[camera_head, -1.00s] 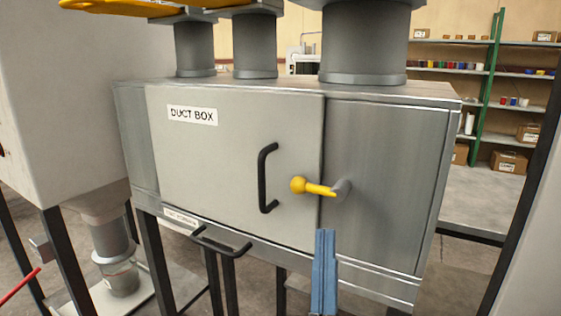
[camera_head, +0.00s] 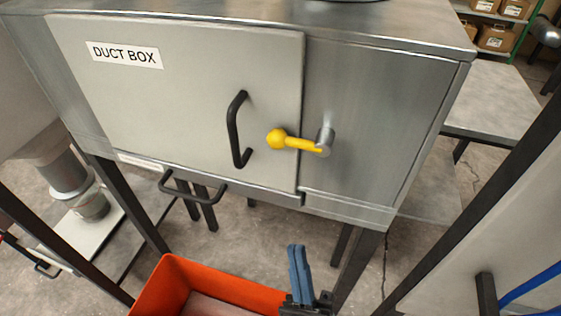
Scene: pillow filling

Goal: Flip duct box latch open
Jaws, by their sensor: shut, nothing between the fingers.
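The duct box (camera_head: 380,130) is a grey metal cabinet with a pale door (camera_head: 180,95) labelled "DUCT BOX". The door is closed. A yellow latch (camera_head: 298,143) with a ball end points left from a round metal pivot on the frame, and lies across the door's right edge. A black door handle (camera_head: 235,130) stands left of the latch. My gripper (camera_head: 298,246) is at the bottom, its blue fingers pointing up, shut and empty. In the picture it is below the latch and apart from it.
An orange bin (camera_head: 160,290) is at the bottom, left of my gripper. A second black handle (camera_head: 195,195) is under the door. Dark frame legs (camera_head: 355,270) stand below the box. Shelves with cardboard boxes (camera_head: 497,38) are at the back right.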

